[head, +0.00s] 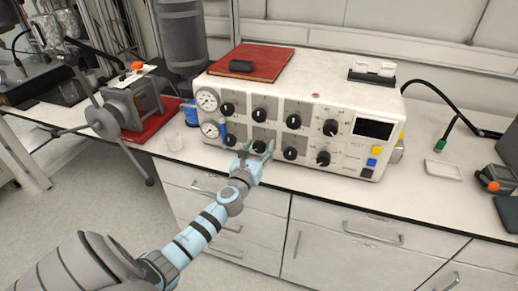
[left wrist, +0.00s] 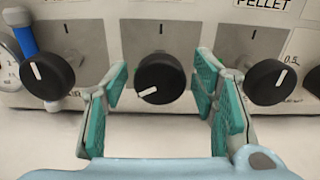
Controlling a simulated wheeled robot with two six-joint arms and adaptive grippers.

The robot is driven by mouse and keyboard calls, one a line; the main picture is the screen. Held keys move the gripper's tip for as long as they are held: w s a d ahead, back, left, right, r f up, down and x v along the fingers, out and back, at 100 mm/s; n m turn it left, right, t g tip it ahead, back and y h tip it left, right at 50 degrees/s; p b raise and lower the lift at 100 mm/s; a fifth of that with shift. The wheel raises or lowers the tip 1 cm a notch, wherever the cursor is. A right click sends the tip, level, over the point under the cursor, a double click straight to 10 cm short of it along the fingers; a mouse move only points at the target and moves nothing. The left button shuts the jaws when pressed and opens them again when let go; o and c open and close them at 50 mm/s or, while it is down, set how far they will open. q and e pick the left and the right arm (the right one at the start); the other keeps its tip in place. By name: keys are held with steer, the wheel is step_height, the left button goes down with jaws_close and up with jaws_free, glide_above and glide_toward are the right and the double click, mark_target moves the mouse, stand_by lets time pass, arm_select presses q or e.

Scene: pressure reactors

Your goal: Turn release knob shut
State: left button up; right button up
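A white pressure reactor control box (head: 315,98) stands on the bench with two rows of black knobs. My left gripper (head: 252,158) is at the lower row, in front of a black knob (head: 259,144). In the left wrist view, this knob (left wrist: 160,78) sits between the open green-padded fingers (left wrist: 160,100), with small gaps seeming to show on both sides. Its white mark points to the lower left. The neighbouring knobs on the left (left wrist: 47,76) and right (left wrist: 269,82) have marks pointing up-left and up-right. No readable label names the release knob. My right gripper is out of view.
Two round gauges (head: 208,100) and a blue handle (head: 222,130) are at the box's left end. A red book (head: 262,62) lies on top. The bench right of the box has free room around a white tray (head: 443,170).

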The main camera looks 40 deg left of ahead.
arm_select(q)
steer(key=shift+s, duration=0.1)
steer(key=c, duration=0.9)
